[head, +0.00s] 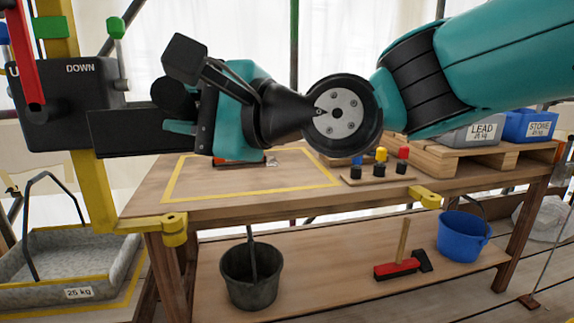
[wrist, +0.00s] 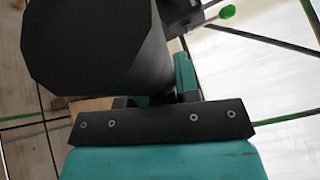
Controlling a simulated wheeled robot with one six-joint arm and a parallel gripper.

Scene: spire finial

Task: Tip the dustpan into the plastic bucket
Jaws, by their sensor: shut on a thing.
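My gripper (head: 178,128) is at the upper left in the head view, pointing left above the bench. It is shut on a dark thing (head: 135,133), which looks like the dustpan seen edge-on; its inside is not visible. In the wrist view a large dark rounded shape (wrist: 95,45) fills the upper left beyond my jaws (wrist: 155,100), and hides much of the hold. The blue plastic bucket (head: 462,241) stands upright on the lower shelf at the right, well apart from my gripper. A dark bucket (head: 249,280) stands on the same shelf, left of centre.
A yellow post with a lever box (head: 55,85) marked DOWN stands behind the dark thing. The bench (head: 250,200) carries a red item, coloured knobs and labelled LEAD and STONE bins (head: 530,124). A red-and-black tool (head: 397,270) lies between the buckets. A grey tray (head: 70,262) is at left.

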